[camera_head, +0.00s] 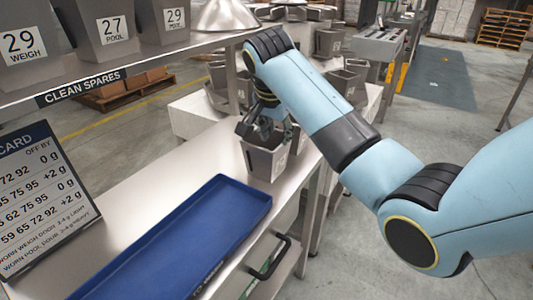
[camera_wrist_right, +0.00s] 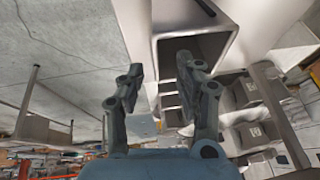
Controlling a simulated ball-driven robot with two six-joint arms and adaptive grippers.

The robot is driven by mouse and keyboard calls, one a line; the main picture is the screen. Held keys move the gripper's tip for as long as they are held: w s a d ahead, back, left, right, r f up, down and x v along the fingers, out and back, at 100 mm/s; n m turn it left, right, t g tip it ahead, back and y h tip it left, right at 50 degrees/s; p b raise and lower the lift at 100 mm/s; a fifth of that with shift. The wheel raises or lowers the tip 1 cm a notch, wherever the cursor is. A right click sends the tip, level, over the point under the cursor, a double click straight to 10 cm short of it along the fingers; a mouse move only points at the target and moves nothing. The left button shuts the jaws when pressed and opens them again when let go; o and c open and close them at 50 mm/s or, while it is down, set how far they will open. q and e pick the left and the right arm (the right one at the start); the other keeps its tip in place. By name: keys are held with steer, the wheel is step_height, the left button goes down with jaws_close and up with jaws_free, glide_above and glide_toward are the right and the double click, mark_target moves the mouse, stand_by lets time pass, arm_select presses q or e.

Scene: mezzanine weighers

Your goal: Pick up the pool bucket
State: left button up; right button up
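A grey tapered bucket (camera_head: 262,160) stands upright on the steel bench, beyond the blue tray. A white label shows on its side, but I cannot read it. My right gripper (camera_head: 264,126) is above the bucket at its rim. In the right wrist view the bucket's open top (camera_wrist_right: 205,42) shows, and the right gripper's fingers (camera_wrist_right: 157,72) are apart. One finger overlaps the bucket's opening and the other is to the left of its near wall; contact is unclear. On the shelf stand spare buckets labelled 27 POOL (camera_head: 113,32), 29 WEIGH (camera_head: 24,42) and 29 POOL (camera_head: 174,20). My left gripper is out of view.
A blue tray (camera_head: 185,240) lies empty on the bench in front of the bucket. A printed card (camera_head: 40,200) stands at left. The CLEAN SPARES shelf (camera_head: 80,87) runs above the bench's far side. More grey buckets (camera_head: 345,80) are mounted behind my right forearm.

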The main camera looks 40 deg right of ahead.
glide_above(281, 164)
steer(key=a, duration=0.2)
steer(key=f, duration=0.5)
steer(key=shift+s+d, duration=0.2)
steer(key=shift+s, duration=0.2)
steer(key=x, duration=0.5)
steer(key=shift+s+d, duration=0.15)
steer(key=shift+s, duration=0.1)
steer(key=shift+r, duration=0.1)
jaws_close()
